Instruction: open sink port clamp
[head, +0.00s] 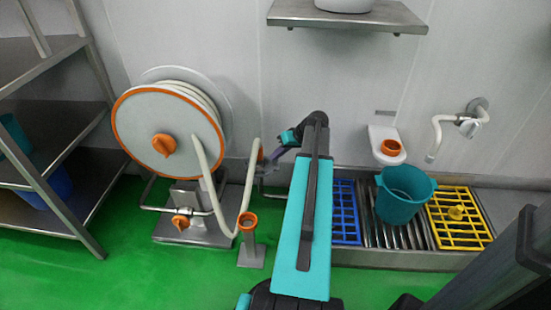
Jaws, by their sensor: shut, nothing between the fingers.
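I cannot tell for sure which fitting is the sink port clamp. A cream hose (248,182) rises from an orange-rimmed floor stand (247,224) and ends near a small orange and grey fitting (261,156). My gripper (266,166) is small and dark at the end of my arm, just right of the hose. It looks shut and empty. Whether it touches the fitting cannot be told. My teal and black arm hides the area behind it, including part of the drain trough's left end.
A hose reel (140,130) with orange knobs stands left, beside a metal shelf rack (60,160). At right, a teal bucket (404,195) stands on the drain trough between blue (346,210) and yellow (460,225) grates. A white wall holder (384,140) and tap (468,120) are above.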

